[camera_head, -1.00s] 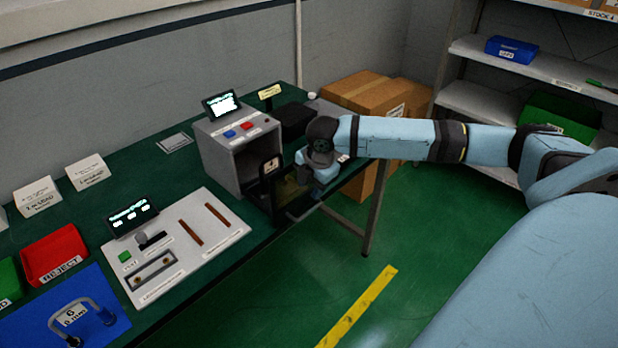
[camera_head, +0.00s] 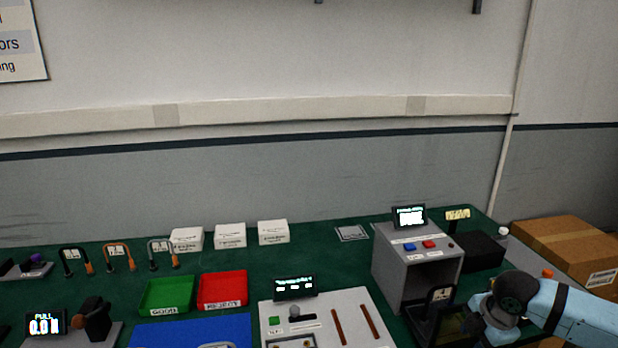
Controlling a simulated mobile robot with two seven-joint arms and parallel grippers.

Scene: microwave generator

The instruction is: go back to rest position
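My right arm comes in from the right edge, and its light blue wrist ends in front of the grey box-shaped machine (camera_head: 398,262). My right gripper (camera_head: 452,322) is dark and sits low by the machine's open front, next to its dark door plate with a small label (camera_head: 440,294). Its fingers are hard to make out against the dark parts, so I cannot tell whether they are open. The machine has a lit screen (camera_head: 410,217) on top and a blue and a red button. My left gripper is not in view.
The green bench holds a green bin (camera_head: 167,295), a red bin (camera_head: 222,290), a blue mat (camera_head: 190,334) and a white panel (camera_head: 345,302). Cardboard boxes (camera_head: 565,245) are at the right.

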